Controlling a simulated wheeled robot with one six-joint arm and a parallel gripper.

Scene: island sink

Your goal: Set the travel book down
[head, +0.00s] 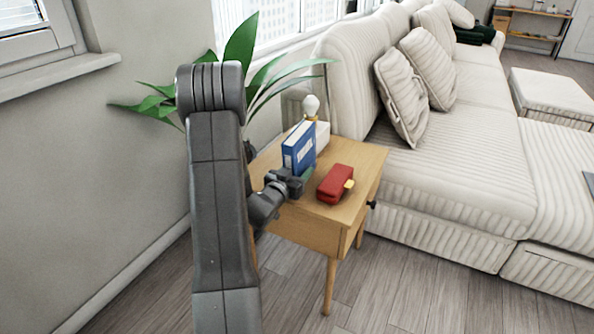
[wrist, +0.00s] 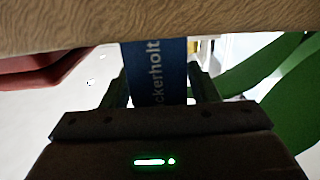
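The blue travel book (head: 299,149), with a white label and pale page edges, stands upright at the left part of the wooden side table (head: 343,207). In the wrist view the book's spine (wrist: 154,75) shows the letters "ckerholt" between my two fingers. My gripper (head: 298,177) reaches in low at the book's near side. In the wrist view its fingers (wrist: 157,85) lie against both sides of the spine, so it looks shut on the book. The book's lower end is at the tabletop; I cannot tell whether it bears on it.
A red case with a yellow clasp (head: 336,183) lies on the table right of the book. A white-topped lamp (head: 311,106) and a white box (head: 321,136) stand behind. A leafy plant (head: 241,45) is behind left, a cream sofa (head: 455,160) right.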

